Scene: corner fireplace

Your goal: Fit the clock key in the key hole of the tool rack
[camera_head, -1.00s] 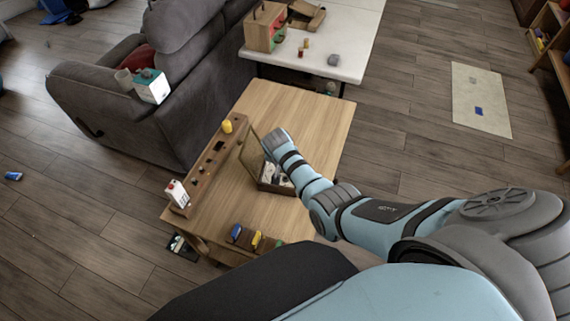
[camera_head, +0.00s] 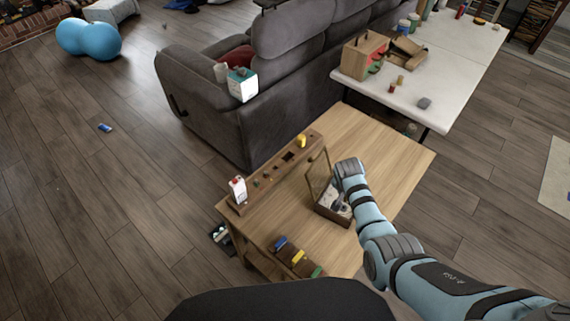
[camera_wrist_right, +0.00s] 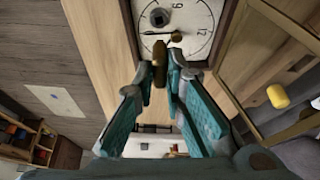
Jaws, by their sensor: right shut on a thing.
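The clock is a wooden case (camera_head: 331,217) on the small wooden table, with its glazed door (camera_head: 319,176) standing open. In the right wrist view its pale dial (camera_wrist_right: 205,18) has dark marks, a hand and a square dark fitting. My right gripper (camera_wrist_right: 160,76) is shut on the brass clock key (camera_wrist_right: 161,56), which is held close to the dial; I cannot tell whether it touches. In the head view the gripper (camera_head: 341,204) is over the case and the key is hidden. The tool rack (camera_head: 272,178) is a long wooden bar with holes along the table's left edge. My left gripper is out of view.
A yellow piece (camera_head: 301,141) and a white carton (camera_head: 238,190) stand on the rack. Blue, yellow and green pieces (camera_head: 298,257) sit at the table's near edge. A sofa (camera_head: 210,95) and white table (camera_head: 445,85) stand behind. The table's right part is clear.

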